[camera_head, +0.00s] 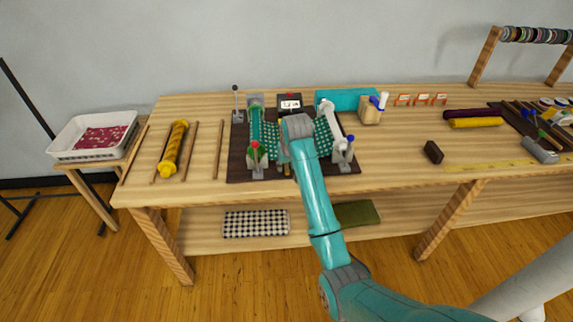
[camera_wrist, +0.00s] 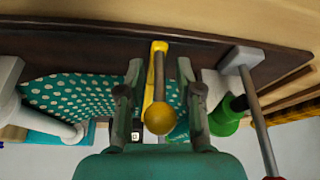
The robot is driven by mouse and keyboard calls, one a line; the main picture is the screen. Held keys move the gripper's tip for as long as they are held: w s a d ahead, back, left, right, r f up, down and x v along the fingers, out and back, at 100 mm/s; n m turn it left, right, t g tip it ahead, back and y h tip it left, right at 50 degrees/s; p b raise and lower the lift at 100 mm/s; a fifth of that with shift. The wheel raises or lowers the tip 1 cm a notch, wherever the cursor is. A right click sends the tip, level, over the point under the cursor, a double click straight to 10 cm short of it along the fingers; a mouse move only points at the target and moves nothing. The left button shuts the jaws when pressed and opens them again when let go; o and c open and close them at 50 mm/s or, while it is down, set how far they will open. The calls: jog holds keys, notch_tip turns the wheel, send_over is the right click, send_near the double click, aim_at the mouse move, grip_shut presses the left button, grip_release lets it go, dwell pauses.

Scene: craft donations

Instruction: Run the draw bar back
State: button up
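My gripper (camera_wrist: 160,72) shows in the wrist view with its two fingers apart, one on each side of a yellow bar with a round knob (camera_wrist: 158,118), which looks like the draw bar. Gaps show between the bar and both fingers, so it looks open and not clamped. In the head view my arm covers the fingers and most of the bar. Teal dotted cloth (camera_head: 322,137) spans the dark bench device (camera_head: 237,167) between a green roll (camera_head: 256,125) at left and a white roll (camera_head: 335,120) at right.
A red-knobbed lever (camera_head: 254,147) and a blue-knobbed lever (camera_head: 350,142) stand at the device's front corners. A counter box (camera_head: 290,102) and a teal box (camera_head: 345,98) stand behind. A yellow roll (camera_head: 173,150) lies left.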

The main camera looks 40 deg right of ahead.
grip_shut()
jog(key=shift+a, duration=0.1)
jog(key=shift+w+a, duration=0.65)
jog(key=shift+a, duration=0.3)
jog(key=shift+w+a, duration=0.65)
jog(key=shift+a, duration=0.3)
jog(key=shift+r, duration=0.1)
grip_release()
jog(key=shift+w+a, duration=0.1)
jog(key=shift+a, duration=0.05)
